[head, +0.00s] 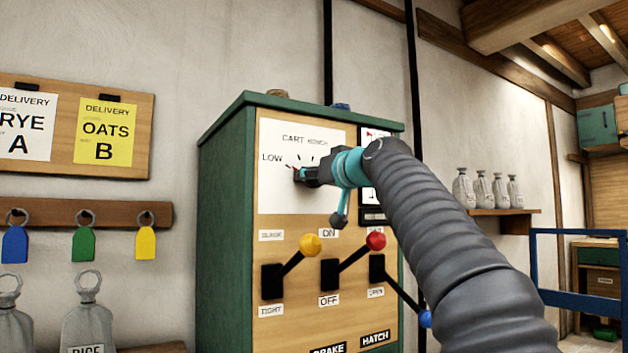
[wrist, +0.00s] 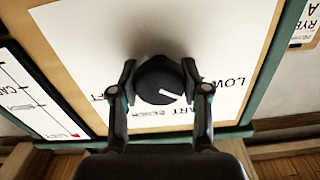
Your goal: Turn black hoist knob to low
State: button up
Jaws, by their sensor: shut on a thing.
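The black hoist knob (wrist: 158,76) is on a white plate (wrist: 85,30) of the green-framed cabinet. My gripper (wrist: 160,84) is shut on the knob, one finger on each side of its rim. The knob's white pointer line slants down and right in the wrist view, between the upside-down CART HOIST title and the LOW label (wrist: 230,88); it does not point squarely at LOW. In the head view my gripper (head: 303,174) reaches the plate just below and right of the LOW label (head: 271,158) and hides most of the knob.
Below the plate are levers with a yellow ball (head: 310,244), a red ball (head: 376,240) and a blue ball (head: 426,318). Coloured tags hang on a rack (head: 110,213) at left. A shelf (head: 505,211) with small sacks and a blue rail (head: 575,303) stand right.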

jog(key=shift+n, duration=0.6)
jog(key=o, duration=1.2)
jog(key=shift+w, duration=0.1)
jog(key=shift+c, duration=0.2)
jog(key=v, duration=1.2)
